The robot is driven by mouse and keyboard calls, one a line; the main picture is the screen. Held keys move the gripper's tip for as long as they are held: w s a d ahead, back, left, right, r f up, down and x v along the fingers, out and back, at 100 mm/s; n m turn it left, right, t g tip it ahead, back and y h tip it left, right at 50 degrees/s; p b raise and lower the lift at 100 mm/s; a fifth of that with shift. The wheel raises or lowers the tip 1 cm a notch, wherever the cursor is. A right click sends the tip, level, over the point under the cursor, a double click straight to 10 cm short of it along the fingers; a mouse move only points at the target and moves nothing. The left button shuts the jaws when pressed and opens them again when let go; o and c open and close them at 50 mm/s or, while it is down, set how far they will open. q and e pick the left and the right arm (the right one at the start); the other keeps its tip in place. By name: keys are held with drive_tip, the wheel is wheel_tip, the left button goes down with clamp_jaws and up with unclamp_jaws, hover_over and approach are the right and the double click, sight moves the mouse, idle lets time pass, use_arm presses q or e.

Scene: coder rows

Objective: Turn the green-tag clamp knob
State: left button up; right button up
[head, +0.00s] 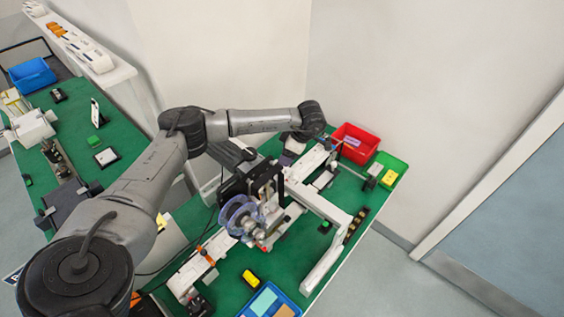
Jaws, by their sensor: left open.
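My left arm reaches in from the left over the green-topped bench (225,277). Its wrist bends down at the far end of a conveyor-like machine, and my left gripper (291,153) is small there, its fingers partly hidden. I cannot make out anything between the fingers. A small dark part with a bright green top (325,227) sits on the bench inside the machine's light frame; I cannot tell whether it is the green-tag clamp knob. No knob with a green tag can be picked out clearly. My right gripper is not in view.
A coder with a clear reel (241,215) stands mid-bench beside a pale frame (325,254). A red bin (356,143) and a green bin (391,170) stand at the far end. A blue tray (270,302) and yellow block (250,278) are nearer. Another bench stands left.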

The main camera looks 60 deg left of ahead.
use_arm(q)
drive_tip(key=v, duration=0.6)
drive_tip(key=shift+r+b, duration=0.4)
drive_tip(key=shift+w+d, duration=0.1)
drive_tip(key=shift+d, duration=0.05)
